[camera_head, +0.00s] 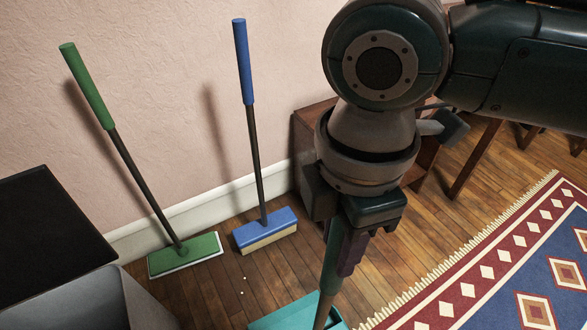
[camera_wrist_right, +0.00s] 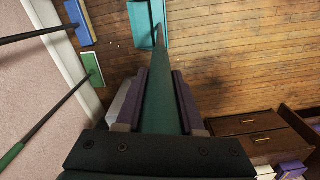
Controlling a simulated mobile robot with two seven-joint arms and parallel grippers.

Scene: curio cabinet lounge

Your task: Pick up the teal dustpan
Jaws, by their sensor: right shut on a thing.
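The teal dustpan (camera_head: 290,314) shows at the bottom of the head view, its pan partly cut off by the frame edge. Its upright handle rises into my right gripper (camera_head: 346,248). In the right wrist view, the teal grip of the dustpan (camera_wrist_right: 162,105) runs between the two purple-lined fingers of my right gripper (camera_wrist_right: 163,92), which are shut on it. The pan is at the top of that view, over the wooden floor. I cannot tell whether the pan touches the floor. My left gripper is not in view.
A green mop (camera_head: 185,254) and a blue broom (camera_head: 265,230) lean against the pink wall. A grey bin (camera_head: 75,302) is at lower left. A wooden cabinet (camera_head: 305,135) stands behind my right arm. A patterned rug (camera_head: 480,285) lies at right. Small white specks (camera_head: 242,280) dot the floor.

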